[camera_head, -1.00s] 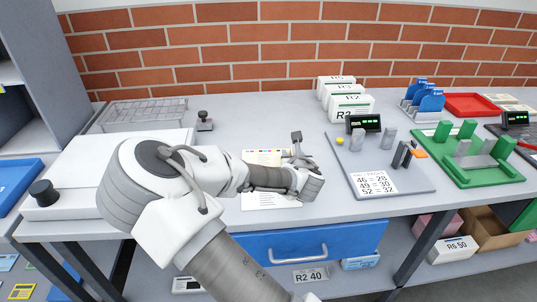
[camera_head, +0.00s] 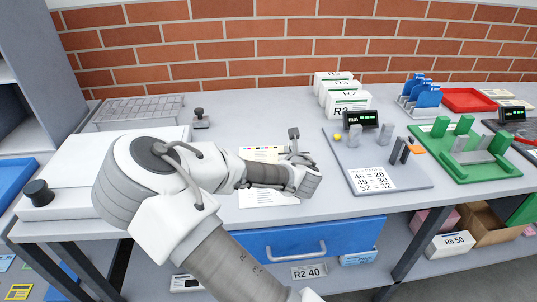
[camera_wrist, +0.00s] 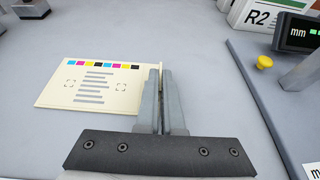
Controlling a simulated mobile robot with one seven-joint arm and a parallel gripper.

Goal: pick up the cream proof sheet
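The cream proof sheet (camera_wrist: 100,87) lies on the grey bench, with a strip of colour patches along its far edge and grey text lines. In the head view the cream proof sheet (camera_head: 262,154) is partly hidden behind my arm. My gripper (camera_wrist: 162,72) is at the sheet's right edge. Its two fingers are close together, with the thin cream edge between them, so it appears shut on the sheet. I cannot tell whether the sheet is lifted off the bench.
To the right are a grey board (camera_head: 408,183) with a display and posts, and a green fixture (camera_head: 495,172). White R2 boxes (camera_head: 347,104) stand behind. A small dark-knobbed stand (camera_head: 201,120) and wire tray (camera_head: 139,112) are at back left. A blue drawer (camera_head: 310,238) is below.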

